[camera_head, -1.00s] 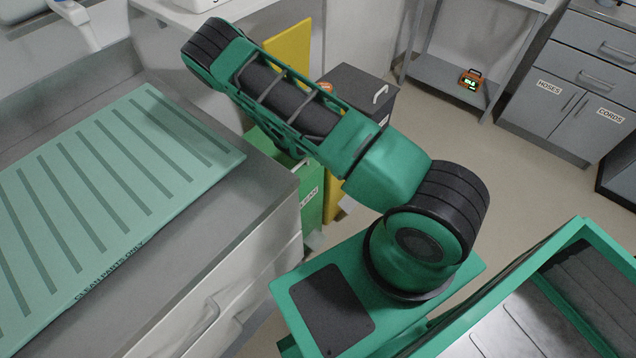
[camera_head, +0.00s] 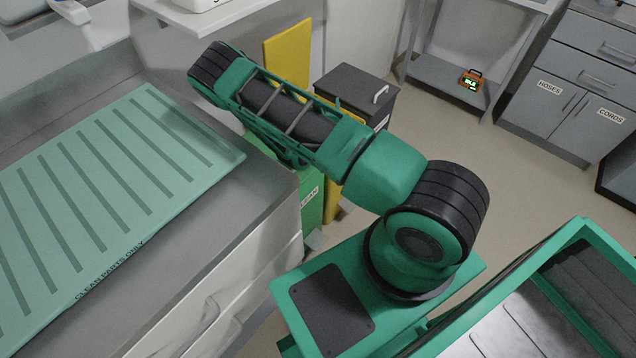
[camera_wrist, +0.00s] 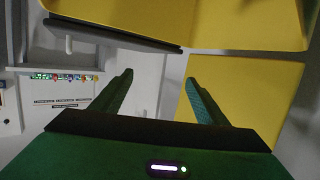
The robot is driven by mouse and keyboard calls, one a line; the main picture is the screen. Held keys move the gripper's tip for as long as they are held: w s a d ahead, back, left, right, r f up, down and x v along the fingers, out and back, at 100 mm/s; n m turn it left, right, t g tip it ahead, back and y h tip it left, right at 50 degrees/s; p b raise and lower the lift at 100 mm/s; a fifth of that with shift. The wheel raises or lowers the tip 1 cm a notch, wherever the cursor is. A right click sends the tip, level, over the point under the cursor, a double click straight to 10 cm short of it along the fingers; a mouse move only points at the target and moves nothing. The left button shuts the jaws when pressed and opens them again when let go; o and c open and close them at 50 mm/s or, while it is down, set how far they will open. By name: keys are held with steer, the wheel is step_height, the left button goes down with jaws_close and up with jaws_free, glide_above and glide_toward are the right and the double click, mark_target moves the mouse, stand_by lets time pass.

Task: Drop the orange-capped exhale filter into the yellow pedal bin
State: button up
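The yellow pedal bin stands beyond the counter in the head view, with its lid (camera_head: 288,60) raised. A strip of its body (camera_head: 333,203) shows below my arm, and its mouth is mostly hidden by the arm. Yellow panels of it (camera_wrist: 245,85) fill the upper and right side of the wrist view. My gripper (camera_wrist: 159,77) is open, its two fingers well apart with nothing between them. My gripper is hidden behind my arm in the head view. The orange-capped filter shows in neither current view; I cannot tell whether it lies inside the bin.
A green bin marked CLEAN (camera_head: 311,208) stands left of the yellow one. A grey lidded bin (camera_head: 357,88) is just to its right. The counter with a green mat (camera_head: 120,170) lies left. An orange device (camera_head: 471,80) sits on a shelf. Floor right of the bins is clear.

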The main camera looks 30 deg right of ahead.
steer(key=s+a+r+n+t+y, duration=0.1)
steer(key=a+r+y, duration=0.1)
steer(key=a+r, duration=0.6)
steer(key=s+a+r+n+t+y, duration=0.1)
steer(key=s+a+r+n+y, duration=0.1)
steer(key=a+r, duration=0.7)
step_height(320, 180, up, 8)
steer(key=shift+s+a+r, duration=0.2)
steer(key=shift+a+r, duration=0.05)
steer(key=shift+a, duration=0.05)
stand_by(0.5)
